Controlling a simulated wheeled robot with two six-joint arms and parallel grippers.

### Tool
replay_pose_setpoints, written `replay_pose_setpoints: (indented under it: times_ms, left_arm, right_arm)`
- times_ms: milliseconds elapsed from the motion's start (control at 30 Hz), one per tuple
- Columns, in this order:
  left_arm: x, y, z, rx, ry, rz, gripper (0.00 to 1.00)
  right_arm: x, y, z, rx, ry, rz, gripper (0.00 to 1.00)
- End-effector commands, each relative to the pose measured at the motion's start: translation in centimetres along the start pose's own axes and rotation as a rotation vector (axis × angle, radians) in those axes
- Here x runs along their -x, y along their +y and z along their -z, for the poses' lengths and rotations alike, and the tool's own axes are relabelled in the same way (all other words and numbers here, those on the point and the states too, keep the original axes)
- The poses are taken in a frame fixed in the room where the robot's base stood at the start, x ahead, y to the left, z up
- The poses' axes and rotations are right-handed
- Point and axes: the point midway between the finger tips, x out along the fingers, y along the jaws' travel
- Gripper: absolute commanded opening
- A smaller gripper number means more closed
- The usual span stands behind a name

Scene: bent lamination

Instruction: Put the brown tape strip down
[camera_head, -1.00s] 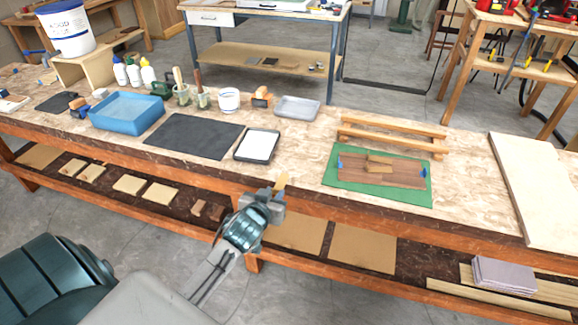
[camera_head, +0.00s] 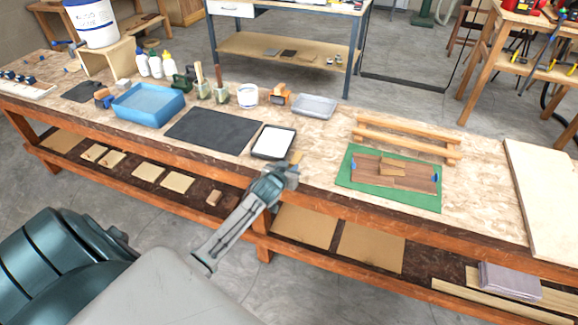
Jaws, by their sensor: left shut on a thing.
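My left gripper (camera_head: 290,173) is at the front edge of the workbench, just below the tray with white contents in the picture. It is shut on a small brown tape strip (camera_head: 296,157), whose end sticks up past the fingers. The rest of the strip is hidden by the gripper. I cannot tell whether the strip touches the bench. My right gripper is not in view.
The white-filled tray (camera_head: 257,153) and a black mat (camera_head: 205,132) lie behind and left of the gripper. A green mat (camera_head: 370,197) with brown wood pieces (camera_head: 400,176) and blue bits lies to the right. Bare bench top (camera_head: 325,150) lies between.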

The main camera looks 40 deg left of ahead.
Motion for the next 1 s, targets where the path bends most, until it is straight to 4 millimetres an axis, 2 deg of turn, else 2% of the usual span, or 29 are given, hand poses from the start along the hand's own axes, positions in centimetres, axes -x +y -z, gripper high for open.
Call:
replay_pose_setpoints:
  times_ms: [367, 400, 467, 500, 833, 1000]
  left_arm:
    - [-0.2, 0.0, -0.6, 0.0, 0.0, 0.0, 0.03]
    - [-0.1, 0.0, -0.4, 0.0, 0.001, 0.0, 0.31]
    - [-0.1, 0.0, -0.4, 0.0, 0.0, 0.0, 0.43]
    - [-0.1, 0.0, -0.4, 0.0, 0.0, 0.0, 0.45]
    - [0.1, 0.0, -0.1, 0.0, 0.0, 0.0, 0.45]
    - [1.9, 0.0, -0.3, -0.001, 0.001, -0.001, 0.45]
  right_arm:
    - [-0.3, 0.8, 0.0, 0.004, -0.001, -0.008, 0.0]
    - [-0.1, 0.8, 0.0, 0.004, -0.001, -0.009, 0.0]
    - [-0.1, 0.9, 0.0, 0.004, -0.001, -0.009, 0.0]
    - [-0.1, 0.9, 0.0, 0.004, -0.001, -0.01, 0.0]
    - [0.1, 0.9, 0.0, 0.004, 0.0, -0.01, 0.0]
    - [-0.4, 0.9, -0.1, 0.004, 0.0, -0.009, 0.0]
